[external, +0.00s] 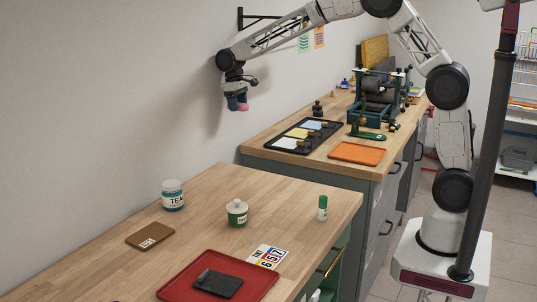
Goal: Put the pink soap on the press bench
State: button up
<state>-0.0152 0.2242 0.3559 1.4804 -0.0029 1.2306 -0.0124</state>
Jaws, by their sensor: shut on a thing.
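The pink soap (243,107) is a small pink piece at the tip of my gripper (237,101). My gripper is shut on it and holds it in the air near the wall, left of and higher in the picture than the far bench. The press bench (312,158) is the farther wooden-topped bench with grey drawers. A dark green press with rollers (375,97) stands on it. The soap is clear of both benches; its exact height above them cannot be told.
On the press bench are a black ink tray (282,143), an orange tray (357,153) and a green tool (366,132). The near bench (130,215) holds a TEA jar (173,196), a lidded pot (237,213), a glue stick (322,208) and a red tray (185,283).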

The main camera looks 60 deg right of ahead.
jog(key=shift+w+d+r, duration=0.1)
jog(key=shift+w+d, duration=0.1)
jog(key=shift+d, duration=0.45)
jog(key=shift+a, duration=0.1)
